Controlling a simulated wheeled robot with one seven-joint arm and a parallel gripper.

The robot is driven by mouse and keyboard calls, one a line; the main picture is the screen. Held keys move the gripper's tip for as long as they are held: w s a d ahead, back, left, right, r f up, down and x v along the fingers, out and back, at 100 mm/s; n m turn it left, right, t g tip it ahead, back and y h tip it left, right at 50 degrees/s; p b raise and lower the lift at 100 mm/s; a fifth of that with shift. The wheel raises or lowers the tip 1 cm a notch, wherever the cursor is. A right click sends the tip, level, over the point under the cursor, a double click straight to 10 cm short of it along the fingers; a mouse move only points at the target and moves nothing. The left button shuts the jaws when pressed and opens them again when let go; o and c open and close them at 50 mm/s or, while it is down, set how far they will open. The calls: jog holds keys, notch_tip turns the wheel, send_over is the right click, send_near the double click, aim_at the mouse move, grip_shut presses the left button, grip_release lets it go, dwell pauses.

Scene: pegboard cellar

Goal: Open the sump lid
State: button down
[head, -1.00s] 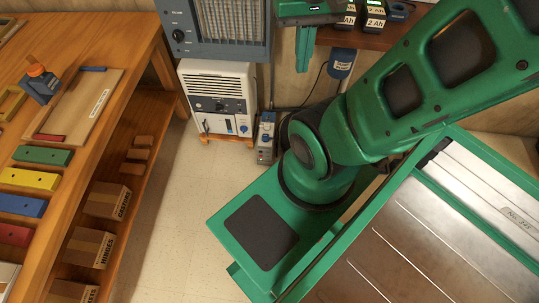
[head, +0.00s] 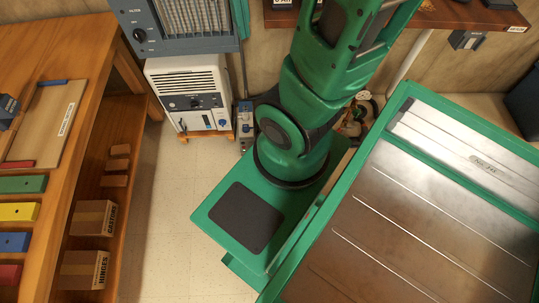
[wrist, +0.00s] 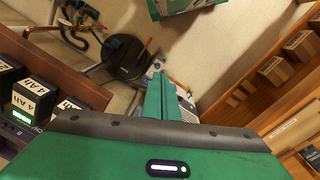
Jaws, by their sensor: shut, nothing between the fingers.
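A dark round disc (wrist: 126,60), which looks like the sump lid, lies on the floor in the upper left of the wrist view. Pipes and a hose stand beside it. I cannot tell whether it sits flat. My gripper (wrist: 159,76) shows in the wrist view with its green fingers together and nothing between them. Its tips appear right of and below the disc in the picture, apart from it. In the head view the lid cannot be made out; my arm hides part of that corner, where some pipe fittings (head: 354,122) show.
A white dehumidifier (head: 190,92) stands by the wall beneath a grey filter unit (head: 180,25). A wooden bench (head: 75,95) with boxes on its lower shelf is at left. A battery shelf (wrist: 45,75) lies close at left in the wrist view. Pale floor between is clear.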

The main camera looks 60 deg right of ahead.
jog(key=w+d+f+n, duration=0.1)
jog(key=w+f, duration=0.2)
jog(key=w, duration=0.3)
jog(key=w+f+n, duration=0.2)
jog(key=w+f, duration=0.1)
jog(key=w, duration=0.2)
jog(key=w+a+f+n+h, duration=0.1)
jog(key=w+f+n, duration=0.1)
jog(key=w+f, duration=0.5)
jog(key=w+a+f+n+g, duration=0.1)
jog(key=w+f, duration=0.2)
jog(key=f, duration=0.8)
jog(key=w+a+f+n+h, duration=0.1)
jog(key=w+f+n, duration=0.1)
jog(key=w+f, duration=0.5)
jog(key=s+d+f+n+g, duration=0.15)
jog(key=s+f, duration=0.25)
jog(key=f, duration=0.8)
jog(key=s+d+f+n+g, duration=0.1)
jog(key=s+d+f, duration=0.25)
jog(key=f, duration=0.85)
jog(key=s+d+f+n+g+h, duration=0.1)
jog(key=s+d+f, duration=0.2)
jog(key=s+f, duration=0.8)
jog(key=s+d+f+n+g+h, duration=0.1)
jog(key=s+d+f, duration=0.3)
jog(key=s+f, duration=0.7)
notch_tip(320, 180, down, 6)
jog(key=shift+r+n, duration=0.1)
jog(key=shift+n, duration=0.25)
